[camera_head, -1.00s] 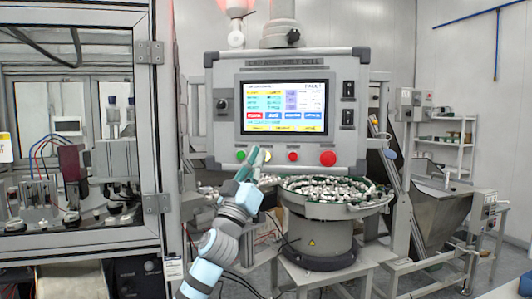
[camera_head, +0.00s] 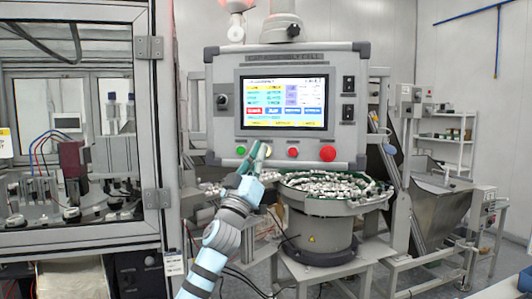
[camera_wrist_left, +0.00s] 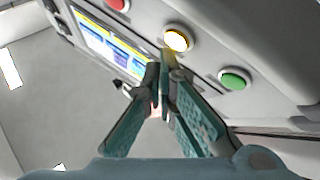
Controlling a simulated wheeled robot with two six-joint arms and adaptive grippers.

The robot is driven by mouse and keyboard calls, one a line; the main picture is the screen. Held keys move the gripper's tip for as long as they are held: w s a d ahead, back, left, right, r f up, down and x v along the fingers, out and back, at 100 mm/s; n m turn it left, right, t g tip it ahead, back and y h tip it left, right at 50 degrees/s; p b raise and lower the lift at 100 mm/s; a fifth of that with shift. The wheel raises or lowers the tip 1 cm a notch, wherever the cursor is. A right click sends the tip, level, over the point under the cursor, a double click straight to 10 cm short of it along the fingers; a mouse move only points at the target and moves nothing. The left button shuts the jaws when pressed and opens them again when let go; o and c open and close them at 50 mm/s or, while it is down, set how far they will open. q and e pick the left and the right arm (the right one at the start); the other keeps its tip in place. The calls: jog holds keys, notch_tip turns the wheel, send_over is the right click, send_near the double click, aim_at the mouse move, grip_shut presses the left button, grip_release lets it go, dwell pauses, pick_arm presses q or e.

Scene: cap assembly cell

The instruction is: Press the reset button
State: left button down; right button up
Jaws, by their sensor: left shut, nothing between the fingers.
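The control panel (camera_head: 222,128) carries a row of buttons under its lit screen (camera_head: 283,102). A lit yellow button (camera_wrist_left: 177,40) sits between a green button (camera_wrist_left: 235,78) and a red button (camera_wrist_left: 118,4) in the left wrist view. I take the yellow one as the reset button; its label is not readable. My left gripper (camera_head: 261,148) is shut and empty, its tips in front of the panel at the yellow button, which it mostly hides in the head view. In the wrist view the fingertips (camera_wrist_left: 167,58) appear very close to the yellow button; contact cannot be told.
A large red mushroom button (camera_head: 327,153) is at the panel's right. A bowl feeder (camera_head: 318,208) full of small parts stands below the panel. A framed machine enclosure (camera_head: 155,120) stands close on the left, and a metal hopper (camera_head: 440,205) on the right.

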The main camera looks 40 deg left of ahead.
dwell(0.6)
pick_arm(q)
jog(key=shift+w+a, duration=0.2)
jog(key=shift+w, duration=0.15)
dwell(0.4)
jog(key=shift+s+d, duration=0.2)
jog(key=shift+s, duration=0.15)
jog(key=s+d+b, duration=0.2)
jog(key=s+d, duration=0.1)
jog(key=s, duration=0.2)
jog(key=shift+s, duration=0.2)
